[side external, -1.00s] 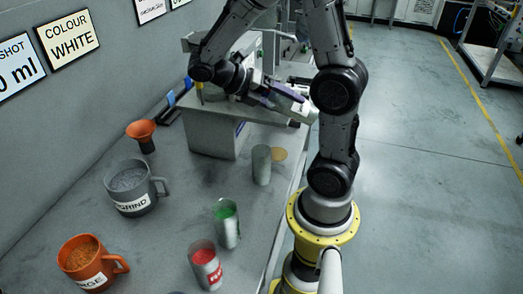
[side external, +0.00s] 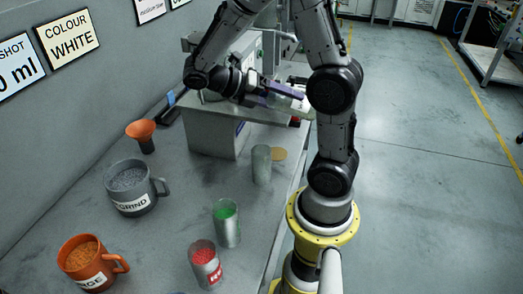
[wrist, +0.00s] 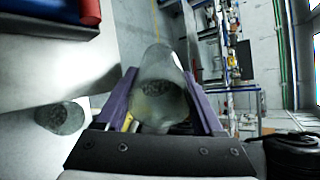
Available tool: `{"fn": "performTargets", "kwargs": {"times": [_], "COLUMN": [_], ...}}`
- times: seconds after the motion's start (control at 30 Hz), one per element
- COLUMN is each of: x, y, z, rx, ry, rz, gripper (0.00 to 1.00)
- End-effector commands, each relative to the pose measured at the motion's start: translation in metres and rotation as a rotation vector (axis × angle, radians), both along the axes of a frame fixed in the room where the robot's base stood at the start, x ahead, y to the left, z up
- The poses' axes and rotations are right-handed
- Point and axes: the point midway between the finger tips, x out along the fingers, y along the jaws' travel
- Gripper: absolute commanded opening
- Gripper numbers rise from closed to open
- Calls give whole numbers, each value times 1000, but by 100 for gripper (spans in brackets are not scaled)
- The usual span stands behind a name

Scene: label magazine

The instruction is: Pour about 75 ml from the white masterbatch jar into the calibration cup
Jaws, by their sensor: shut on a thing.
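My gripper (side external: 284,94) is shut on a pale translucent jar (wrist: 158,88), held between its purple fingers above the right end of the grey block. In the side view the jar (side external: 301,103) is mostly hidden by my gripper and arm, and looks strongly tilted. Its contents look dark and speckled in the wrist view. A similar round opening (wrist: 60,117) shows at left in the wrist view.
A green jar (side external: 226,224) and a red jar (side external: 205,265) stand near the bench's front edge. A grey mug (side external: 133,188), an orange mug (side external: 88,263) and an orange funnel (side external: 142,131) stand toward the wall. A tan disc (side external: 279,154) lies beside the grey cup.

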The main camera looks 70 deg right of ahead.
Motion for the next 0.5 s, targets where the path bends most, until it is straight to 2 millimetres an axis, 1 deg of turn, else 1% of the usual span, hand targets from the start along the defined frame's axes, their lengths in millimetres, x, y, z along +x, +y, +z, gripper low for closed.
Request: {"fn": "performTargets", "kwargs": {"times": [0.5], "x": [1], "y": [0], "z": [-3], "rx": [-29], "ry": [51], "rz": [0], "gripper": [5]}}
